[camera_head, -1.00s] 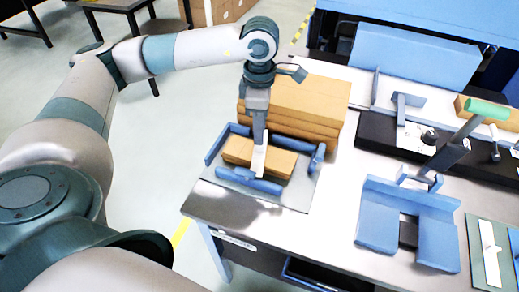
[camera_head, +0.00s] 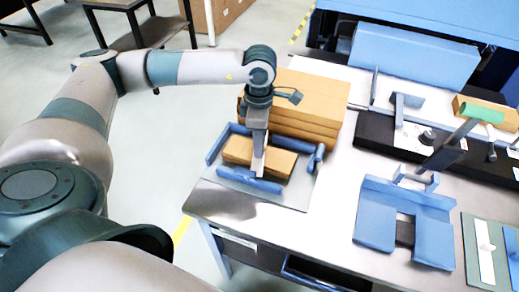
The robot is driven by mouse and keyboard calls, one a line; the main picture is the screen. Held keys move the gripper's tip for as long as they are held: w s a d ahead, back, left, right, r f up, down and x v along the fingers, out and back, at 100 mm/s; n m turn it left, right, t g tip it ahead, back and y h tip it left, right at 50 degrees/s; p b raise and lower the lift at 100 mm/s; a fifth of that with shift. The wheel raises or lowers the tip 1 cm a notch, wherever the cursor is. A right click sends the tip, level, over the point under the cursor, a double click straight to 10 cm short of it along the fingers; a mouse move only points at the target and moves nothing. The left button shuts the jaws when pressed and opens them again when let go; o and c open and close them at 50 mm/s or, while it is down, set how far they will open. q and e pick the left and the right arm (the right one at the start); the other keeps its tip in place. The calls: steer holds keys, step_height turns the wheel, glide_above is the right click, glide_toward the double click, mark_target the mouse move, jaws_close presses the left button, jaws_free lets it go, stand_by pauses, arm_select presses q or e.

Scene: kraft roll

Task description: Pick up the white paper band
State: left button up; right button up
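A narrow white paper strip (camera_head: 486,250), which looks like the paper band, lies flat on a grey-green plate (camera_head: 470,235) at the table's right front. My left gripper (camera_head: 258,165) points straight down at a brown kraft block (camera_head: 238,151) inside a blue-edged fixture (camera_head: 250,182). Its fingers show edge-on, at or just in front of the block, with a pale area by the tips. I cannot tell their gap or whether they touch the block. My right gripper is not in view.
A stack of brown boards (camera_head: 310,95) stands just behind the fixture. A blue U-shaped holder (camera_head: 375,215) sits right of it. Bare table lies between fixture and holder.

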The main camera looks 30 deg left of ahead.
arm_select(q)
steer(key=shift+c, duration=0.7)
jaws_close()
steer(key=shift+r, duration=0.15)
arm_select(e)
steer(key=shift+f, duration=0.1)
